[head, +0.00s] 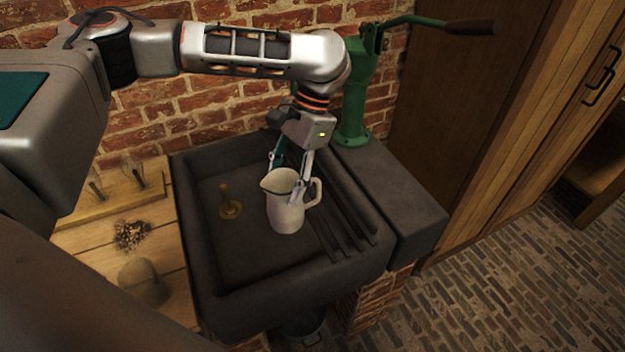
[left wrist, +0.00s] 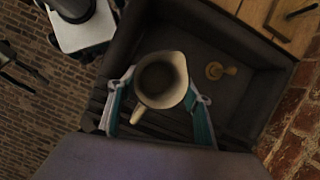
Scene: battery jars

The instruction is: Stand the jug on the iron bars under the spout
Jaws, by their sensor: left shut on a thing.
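The cream jug (head: 286,212) is upright over the dark stone sink (head: 225,270), just left of the iron bars (head: 345,225) and partly in front of them in the head view. My left gripper (head: 287,180) is shut on the jug, coming from above and behind. The left wrist view shows the jug (left wrist: 160,80) from above, with its open mouth and handle, between the two fingers (left wrist: 156,108). I cannot tell whether its base touches anything. The green pump (head: 355,95) stands behind the bars; its spout is mostly hidden by my left arm. My right gripper is not seen.
A brass plug (head: 229,208) stands in the sink left of the jug. A wooden bench (head: 75,240) with small items adjoins the sink on the left. A stone ledge (head: 400,200) borders it on the right. A dark bucket (head: 304,332) is below the front edge.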

